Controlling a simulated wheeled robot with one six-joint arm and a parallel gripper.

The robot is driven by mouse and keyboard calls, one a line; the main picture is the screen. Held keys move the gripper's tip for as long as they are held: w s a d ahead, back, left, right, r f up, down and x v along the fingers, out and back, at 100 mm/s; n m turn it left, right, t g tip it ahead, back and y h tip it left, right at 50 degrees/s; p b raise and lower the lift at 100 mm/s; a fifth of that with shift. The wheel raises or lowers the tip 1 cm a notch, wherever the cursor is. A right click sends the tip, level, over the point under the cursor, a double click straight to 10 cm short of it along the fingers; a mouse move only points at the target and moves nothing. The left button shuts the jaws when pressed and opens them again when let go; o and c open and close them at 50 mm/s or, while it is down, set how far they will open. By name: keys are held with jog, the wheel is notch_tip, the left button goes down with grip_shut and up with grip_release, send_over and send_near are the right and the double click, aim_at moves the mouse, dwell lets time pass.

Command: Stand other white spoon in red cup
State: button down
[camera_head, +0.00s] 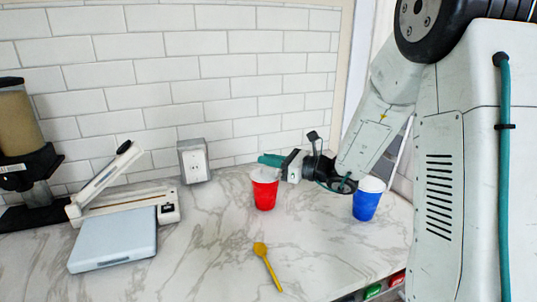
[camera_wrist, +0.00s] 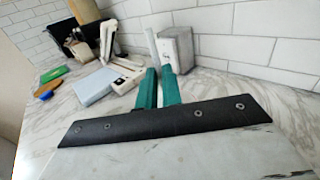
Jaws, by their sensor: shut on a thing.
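The red cup (camera_head: 265,190) stands upright on the marble counter in the head view, with something white at its mouth that I cannot make out clearly. My gripper (camera_head: 268,160) is at rim height, at or just behind the cup, its teal fingers pointing left. In the wrist view, my gripper (camera_wrist: 159,72) is shut on a thin white piece (camera_wrist: 152,44) that sticks up past the fingertips, apparently the white spoon. Its lower end is hidden, so I cannot tell whether it is inside the cup. The cup cannot be made out in the wrist view.
A blue cup (camera_head: 366,203) stands right of the red one, below my arm. A yellow spoon (camera_head: 266,266) lies in front on clear counter. A grey outlet box (camera_head: 194,161), a pale flat box (camera_head: 113,240), a white appliance (camera_head: 125,204) and a dispenser (camera_head: 25,160) stand left.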

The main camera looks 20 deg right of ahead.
jog(key=shift+f, duration=0.3)
jog(key=shift+s, duration=0.1)
jog(key=c, duration=1.5)
grip_release()
jog(key=shift+f, duration=0.1)
jog(key=v, duration=0.7)
jog(key=shift+s+d, duration=0.25)
jog(key=shift+d, duration=0.05)
